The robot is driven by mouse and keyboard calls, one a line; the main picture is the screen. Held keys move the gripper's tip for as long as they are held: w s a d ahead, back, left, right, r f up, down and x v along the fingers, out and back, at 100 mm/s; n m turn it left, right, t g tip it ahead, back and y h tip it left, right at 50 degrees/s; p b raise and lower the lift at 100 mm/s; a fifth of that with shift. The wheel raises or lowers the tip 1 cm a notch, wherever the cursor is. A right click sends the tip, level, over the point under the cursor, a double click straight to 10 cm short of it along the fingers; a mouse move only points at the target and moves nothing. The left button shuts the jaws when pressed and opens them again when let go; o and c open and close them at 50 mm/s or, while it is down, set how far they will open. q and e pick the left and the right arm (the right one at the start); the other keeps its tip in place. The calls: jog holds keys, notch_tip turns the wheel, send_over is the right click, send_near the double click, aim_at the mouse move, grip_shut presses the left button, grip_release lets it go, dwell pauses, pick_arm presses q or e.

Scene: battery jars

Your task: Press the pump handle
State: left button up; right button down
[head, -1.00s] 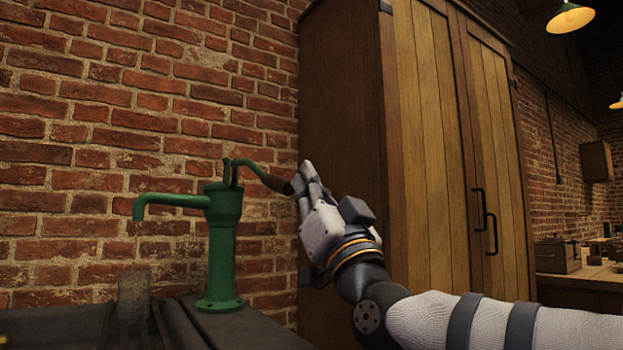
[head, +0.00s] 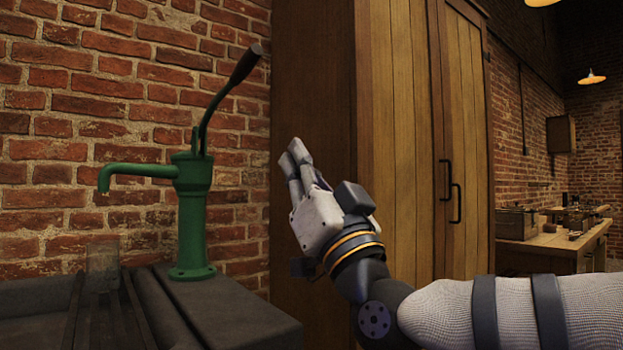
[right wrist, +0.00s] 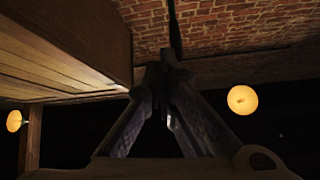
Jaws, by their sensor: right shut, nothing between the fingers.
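A green hand pump (head: 192,215) stands upright on the dark ledge in the head view, with its spout pointing left. Its pump handle (head: 246,64) has a dark grip and is raised steeply up and to the right. My right gripper (head: 297,150) is shut and empty, to the right of the pump and below the grip, apart from it. In the right wrist view the fingers (right wrist: 168,62) meet at their tips, and a dark thin shape, perhaps the handle, shows just beyond them. My left gripper is not in view.
A dark stone ledge (head: 225,310) bears the pump, with a trough to its left. A brick wall (head: 60,120) is behind it. A tall wooden cabinet (head: 320,75) stands close behind my right gripper. A workbench (head: 560,243) is at the far right.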

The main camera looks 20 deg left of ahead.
jog(key=v, duration=0.4)
jog(key=shift+d, duration=0.1)
dwell(0.5)
